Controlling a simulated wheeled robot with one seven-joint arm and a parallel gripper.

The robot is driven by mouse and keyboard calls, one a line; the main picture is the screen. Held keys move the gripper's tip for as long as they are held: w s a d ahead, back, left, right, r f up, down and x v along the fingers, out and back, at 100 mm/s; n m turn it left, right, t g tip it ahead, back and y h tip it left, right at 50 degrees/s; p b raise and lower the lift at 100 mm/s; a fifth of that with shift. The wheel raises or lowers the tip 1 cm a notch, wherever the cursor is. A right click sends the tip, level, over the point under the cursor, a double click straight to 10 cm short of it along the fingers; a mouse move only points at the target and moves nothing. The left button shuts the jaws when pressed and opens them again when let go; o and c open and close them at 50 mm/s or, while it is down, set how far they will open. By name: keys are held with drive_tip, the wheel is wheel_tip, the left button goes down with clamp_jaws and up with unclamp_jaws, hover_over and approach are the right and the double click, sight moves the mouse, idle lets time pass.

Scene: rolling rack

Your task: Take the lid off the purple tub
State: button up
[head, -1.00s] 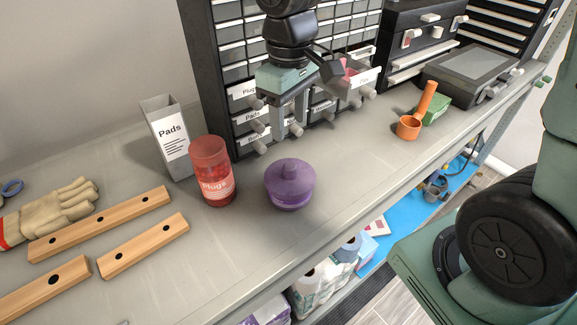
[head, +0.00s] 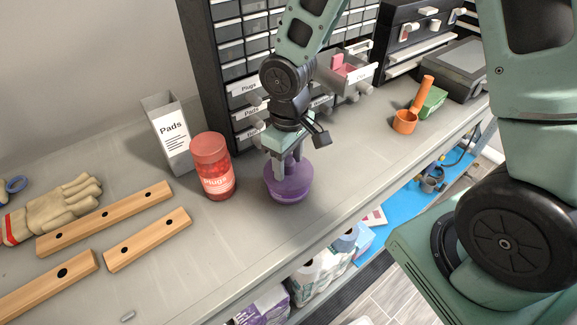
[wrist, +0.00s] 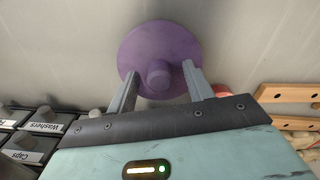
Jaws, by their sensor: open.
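The purple tub (head: 289,196) stands upright on the grey shelf, with its purple lid (head: 302,172) on top. In the wrist view the round lid (wrist: 160,42) shows from above, with its small knob (wrist: 158,73) near the fingers. My gripper (head: 287,170) is over the tub, pointing down, and partly covers the lid in the head view. In the wrist view my gripper (wrist: 158,82) is open, one finger on each side of the knob. I cannot tell whether the fingers touch the lid.
A red jar labelled Plugs (head: 212,168) stands close left of the tub, with a grey Pads box (head: 168,135) behind it. The drawer cabinet (head: 228,70) rises behind, one drawer (head: 345,72) pulled out. An orange scoop (head: 405,121) is at right.

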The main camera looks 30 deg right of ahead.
drive_tip(key=c, duration=1)
drive_tip(key=shift+c, duration=0.2)
